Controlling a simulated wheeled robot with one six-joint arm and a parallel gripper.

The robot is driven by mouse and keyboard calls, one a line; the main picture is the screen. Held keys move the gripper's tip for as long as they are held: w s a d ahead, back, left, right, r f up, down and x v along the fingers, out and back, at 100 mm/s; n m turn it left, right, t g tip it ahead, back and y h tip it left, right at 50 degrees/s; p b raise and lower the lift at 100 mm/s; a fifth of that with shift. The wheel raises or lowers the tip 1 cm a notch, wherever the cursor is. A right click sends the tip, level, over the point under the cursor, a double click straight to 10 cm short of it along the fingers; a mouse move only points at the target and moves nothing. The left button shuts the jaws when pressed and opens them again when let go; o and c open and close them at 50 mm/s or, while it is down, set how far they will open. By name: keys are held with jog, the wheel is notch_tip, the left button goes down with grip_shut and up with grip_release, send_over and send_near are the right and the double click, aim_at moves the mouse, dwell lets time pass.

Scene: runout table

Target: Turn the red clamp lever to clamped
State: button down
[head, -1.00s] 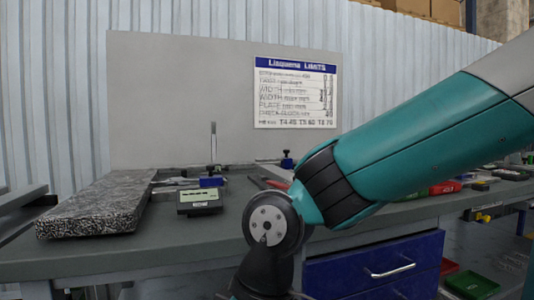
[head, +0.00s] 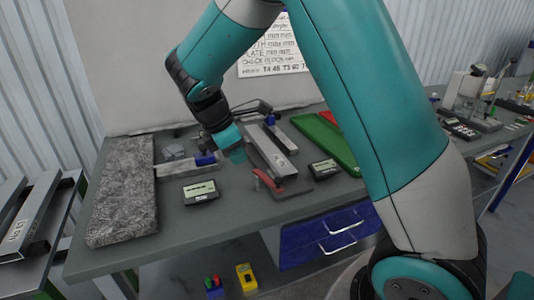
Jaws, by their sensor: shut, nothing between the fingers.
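The red clamp lever (head: 266,181) is at the near end of a grey metal fixture (head: 271,153) on the bench, in the middle of the head view. Its handle slants from upper left to lower right and stands a little above the bench. Whether it is clamped cannot be read from its pose. My gripper (head: 237,155) points down at the end of my arm, above and left of the lever and apart from it in the picture. It looks shut and empty; its fingertips are too small to make out clearly.
A speckled stone slab (head: 124,192) lies at the left. A small display box (head: 200,192) and another display box (head: 324,169) flank the lever. A long green piece (head: 325,140) lies right of the fixture. Blue drawers (head: 325,238) are below.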

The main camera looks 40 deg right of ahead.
jog(key=p, duration=0.1)
send_near(274, 190)
notch_tip(274, 190, down, 3)
jog(key=a, duration=0.3)
jog(key=shift+s+d+f+p, duration=0.15)
jog(key=shift+d+p, duration=0.2)
jog(key=shift+d, duration=0.35)
jog(key=shift+d+f+p, duration=0.1)
jog(key=shift+d+p, duration=0.25)
jog(key=shift+d, duration=0.35)
jog(key=shift+s+d+f+p, duration=0.15)
jog(key=shift+d+p, duration=0.2)
jog(key=shift+d, duration=0.35)
